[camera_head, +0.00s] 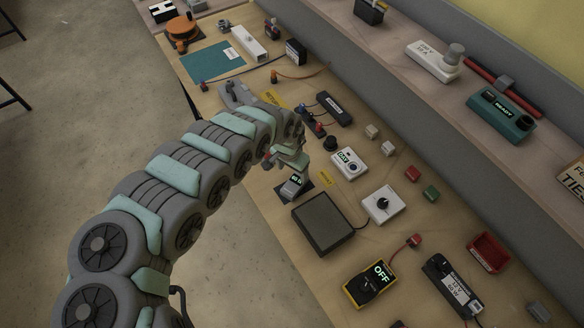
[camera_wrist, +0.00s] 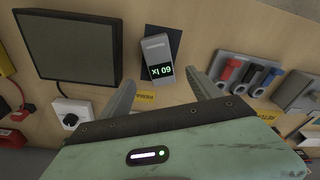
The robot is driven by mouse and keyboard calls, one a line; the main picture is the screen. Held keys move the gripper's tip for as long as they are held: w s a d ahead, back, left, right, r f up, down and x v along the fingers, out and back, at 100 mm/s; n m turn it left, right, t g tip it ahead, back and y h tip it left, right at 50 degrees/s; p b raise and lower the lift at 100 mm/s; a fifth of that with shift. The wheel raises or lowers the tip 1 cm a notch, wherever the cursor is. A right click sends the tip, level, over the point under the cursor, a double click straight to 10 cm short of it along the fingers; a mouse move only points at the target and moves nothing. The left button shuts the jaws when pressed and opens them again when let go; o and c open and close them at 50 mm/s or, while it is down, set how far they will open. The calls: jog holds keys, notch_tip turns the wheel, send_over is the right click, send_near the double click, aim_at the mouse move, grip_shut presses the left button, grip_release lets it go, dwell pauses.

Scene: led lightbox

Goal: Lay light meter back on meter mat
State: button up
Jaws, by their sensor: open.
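The light meter (camera_head: 293,185) is a small grey device with a lit green readout. In the wrist view the light meter (camera_wrist: 155,52) appears over the dark meter mat (camera_wrist: 174,38), slightly turned against it, with its display end reaching past the mat's near edge. The mat also shows in the head view (camera_head: 308,193). I cannot tell whether the meter lies fully flat. My gripper (camera_wrist: 162,80) is open, its two fingers apart on either side of the meter's display end and not visibly touching it. In the head view my gripper (camera_head: 291,163) is just behind the meter.
A dark panel (camera_head: 323,222) lies close beside the mat, also in the wrist view (camera_wrist: 68,42). A white dial box (camera_head: 382,205) and a white display box (camera_head: 349,162) stand to the right. A rack of colored leads (camera_wrist: 246,72) is right of my fingers.

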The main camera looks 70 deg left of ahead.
jog(key=shift+s+d+r, duration=0.1)
jog(key=shift+d+r, duration=0.05)
jog(key=shift+r, duration=0.55)
